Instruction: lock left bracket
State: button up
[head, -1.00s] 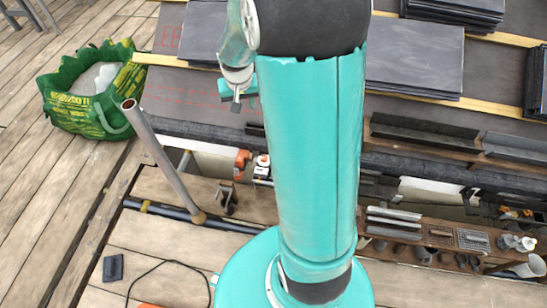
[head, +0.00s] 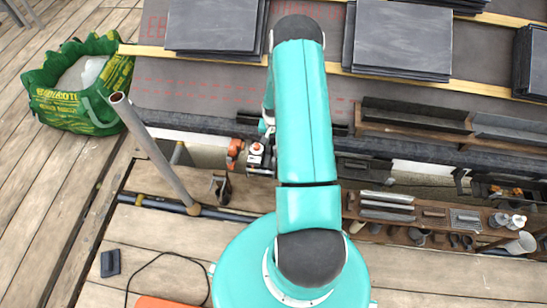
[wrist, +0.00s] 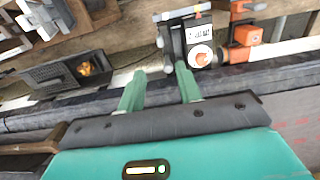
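A grey metal bracket with a white labelled plate and a round orange-red knob (wrist: 200,54) stands at the roof's lower edge. It also shows in the head view (head: 256,154), left of my arm. An orange clamp (wrist: 243,36) sits right beside it in the wrist view, and on its left in the head view (head: 235,152). I cannot tell whether the knob is locked. My gripper (wrist: 161,72) is open and empty, its two green fingers apart. Its right finger points at the bracket's lower part, seemingly short of it. In the head view my arm mostly hides the gripper.
A slanted grey pole (head: 155,150) rises left of the bracket. A green bag (head: 75,85) stands on the deck at left. Slate stacks (head: 400,40) lie on the roof. A tool shelf (head: 430,215) is at right. A dark vented box (wrist: 65,75) shows left of my gripper.

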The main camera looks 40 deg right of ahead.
aim_at(274, 159)
notch_tip(274, 159, down, 13)
jog(key=shift+f, duration=0.1)
dwell(0.3)
grip_shut()
